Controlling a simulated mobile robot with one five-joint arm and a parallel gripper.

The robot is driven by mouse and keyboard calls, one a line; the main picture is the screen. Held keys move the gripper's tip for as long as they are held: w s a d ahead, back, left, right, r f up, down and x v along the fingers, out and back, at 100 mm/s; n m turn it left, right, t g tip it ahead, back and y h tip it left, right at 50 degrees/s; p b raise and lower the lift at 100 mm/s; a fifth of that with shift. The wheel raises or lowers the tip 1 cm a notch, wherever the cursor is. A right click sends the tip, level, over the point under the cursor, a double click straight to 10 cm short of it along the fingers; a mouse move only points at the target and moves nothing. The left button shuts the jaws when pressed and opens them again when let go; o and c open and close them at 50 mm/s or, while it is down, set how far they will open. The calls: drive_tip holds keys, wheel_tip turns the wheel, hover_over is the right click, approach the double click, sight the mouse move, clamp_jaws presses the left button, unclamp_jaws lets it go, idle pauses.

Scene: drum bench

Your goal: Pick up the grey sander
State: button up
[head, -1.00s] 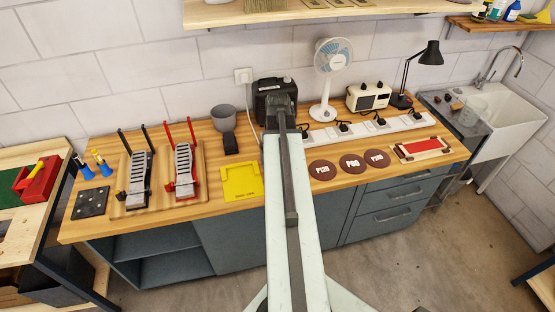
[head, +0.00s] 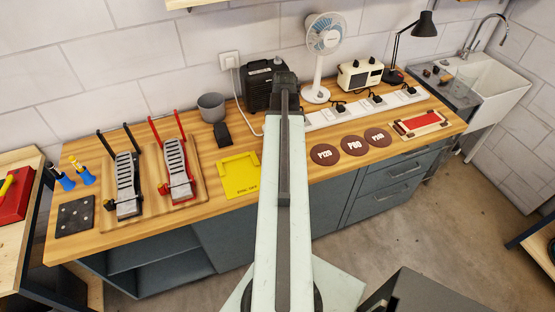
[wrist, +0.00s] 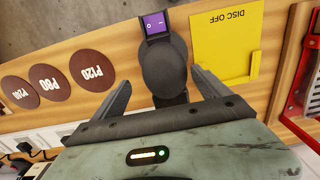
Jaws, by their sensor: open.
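In the head view my arm covers that spot. My gripper (wrist: 162,79) is open, with one finger on each side of the sander's dark body in the picture. I cannot tell how high the fingers are above it. A narrower dark part of it runs down behind my gripper's edge.
The yellow "DISC OFF" plate (head: 239,176) lies beside the sander. Brown discs (head: 354,145) lie on its other side.

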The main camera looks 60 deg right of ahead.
wheel_tip(320, 180, down, 2)
drive_tip(key=shift+w+b, duration=0.15)
drive_tip(key=shift+b, duration=0.4)
drive_tip(key=shift+w+a+f, duration=0.1)
drive_tip(key=shift+w+a, duration=0.05)
drive_tip(key=f+b, duration=0.5)
drive_tip(key=shift+a+f, duration=0.15)
drive_tip(key=shift+a, duration=0.05)
drive_tip(key=shift+r, duration=0.2)
drive_tip(key=c, duration=1.8)
